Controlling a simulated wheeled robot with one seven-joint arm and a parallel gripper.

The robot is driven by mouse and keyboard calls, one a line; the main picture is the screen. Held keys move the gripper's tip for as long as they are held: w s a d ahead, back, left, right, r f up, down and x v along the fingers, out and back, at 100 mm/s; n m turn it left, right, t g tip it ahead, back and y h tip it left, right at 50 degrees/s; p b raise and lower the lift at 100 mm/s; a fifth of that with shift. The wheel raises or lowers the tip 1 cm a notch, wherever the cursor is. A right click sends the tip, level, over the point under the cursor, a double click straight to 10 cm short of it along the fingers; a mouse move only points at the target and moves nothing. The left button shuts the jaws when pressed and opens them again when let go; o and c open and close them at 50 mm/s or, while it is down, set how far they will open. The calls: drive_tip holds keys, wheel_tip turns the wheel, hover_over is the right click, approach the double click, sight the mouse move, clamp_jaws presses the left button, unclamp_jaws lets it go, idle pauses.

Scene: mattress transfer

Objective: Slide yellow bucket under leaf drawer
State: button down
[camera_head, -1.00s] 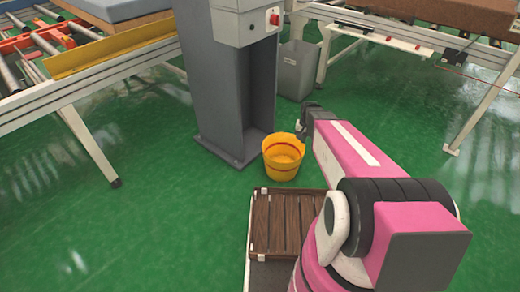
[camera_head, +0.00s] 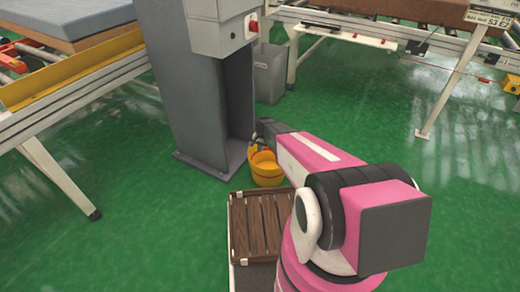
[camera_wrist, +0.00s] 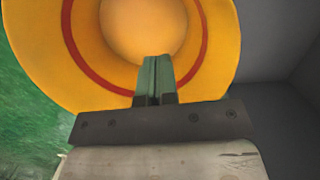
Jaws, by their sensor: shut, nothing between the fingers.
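The yellow bucket (camera_head: 266,170) stands on the green floor beside the foot of the grey column. Whether the fingers touch the bucket I cannot tell. In the head view my gripper (camera_head: 262,142) shows small and dark at the bucket's top. No leaf drawer can be made out.
The grey column (camera_head: 190,90) stands close on the bucket's left, with a base plate on the floor. A grey bin (camera_head: 270,75) is behind. A brown slatted crate (camera_head: 258,215) is in front. Conveyor frames (camera_head: 75,85) stand left. Green floor is open to the right.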

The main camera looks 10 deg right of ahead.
sight(253, 164)
drive_tip(key=s+a, duration=0.1)
drive_tip(key=s, duration=0.1)
drive_tip(key=s+a, duration=0.2)
drive_tip(key=s, duration=0.1)
drive_tip(key=s+a, duration=0.2)
drive_tip(key=s, duration=0.1)
drive_tip(key=shift+f, duration=0.85)
